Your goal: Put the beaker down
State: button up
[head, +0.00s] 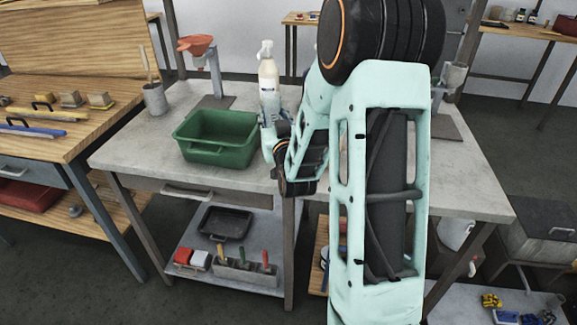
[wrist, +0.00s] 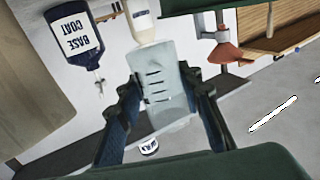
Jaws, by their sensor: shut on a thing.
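The clear beaker (wrist: 163,82) has dark measuring marks and shows in the middle of the wrist view. My gripper (wrist: 160,78) is shut on it, with a dark finger on each side of its wall. In the head view my arm hides most of the gripper and beaker. Only a pale sliver shows left of my wrist, over the grey worktable (head: 340,178), right of the green tub. I cannot tell whether the beaker's base touches the tabletop.
The green tub (head: 213,152) stands close left of my gripper. A white pump bottle (head: 268,82) stands just behind. An orange funnel on a stand (head: 197,47) and a grey cup (head: 155,100) are further left. The table's front left is clear. The wrist view shows a BASE COAT bottle (wrist: 74,45).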

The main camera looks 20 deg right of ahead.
jog(key=shift+w+d+f+b, duration=0.1)
jog(key=shift+d+f+b, duration=0.2)
jog(key=shift+d+f, duration=0.3)
notch_tip(320, 180, down, 10)
jog(key=shift+a+r+b, duration=0.1)
jog(key=shift+b, duration=0.35)
jog(key=shift+f, duration=0.2)
jog(key=o, duration=1.2)
jog(key=shift+r, duration=0.2)
jog(key=s, duration=0.3)
jog(key=s+a, duration=0.1)
jog(key=s, duration=0.2)
jog(key=s+a+p, duration=0.1)
jog(key=s, duration=0.2)
jog(key=shift+s+r, duration=0.25)
jog(key=shift+s+f+p, duration=0.1)
jog(key=shift+s+p, duration=0.25)
jog(key=shift+p, duration=0.65)
jog(key=shift+s+a+f+p, duration=0.1)
jog(key=shift+s+a+p, duration=0.1)
jog(key=shift+s+p, duration=0.8)
